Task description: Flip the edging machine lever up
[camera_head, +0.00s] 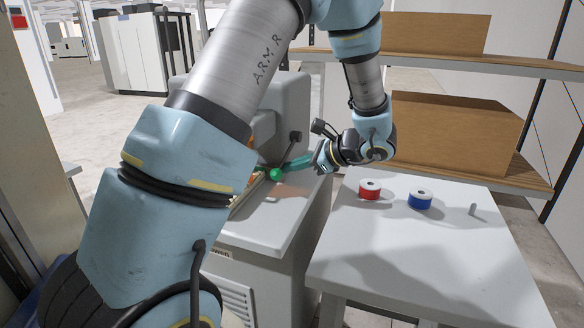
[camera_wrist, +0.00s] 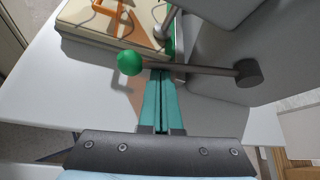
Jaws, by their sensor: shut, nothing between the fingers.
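The edging machine lever (camera_head: 286,154) is a thin rod with a green ball knob (camera_head: 274,174) at its lower end and a dark pivot hub (camera_head: 295,136) on the grey machine. It slants downward from hub to knob. In the wrist view the rod (camera_wrist: 200,70) crosses right at my fingertips, with the green knob (camera_wrist: 130,62) left of them and the hub (camera_wrist: 248,73) to the right. My gripper (camera_head: 284,167), with teal fingers, is shut and empty beside the rod near the knob. It also shows in the wrist view (camera_wrist: 161,76). I cannot tell whether they touch.
A cream and orange device (camera_wrist: 95,20) lies on the machine's top beyond the lever. A grey table (camera_head: 400,260) to the right holds a red spool (camera_head: 370,189), a blue spool (camera_head: 420,198) and a small grey peg (camera_head: 473,209). Brown boxes (camera_head: 455,135) stand on shelves behind.

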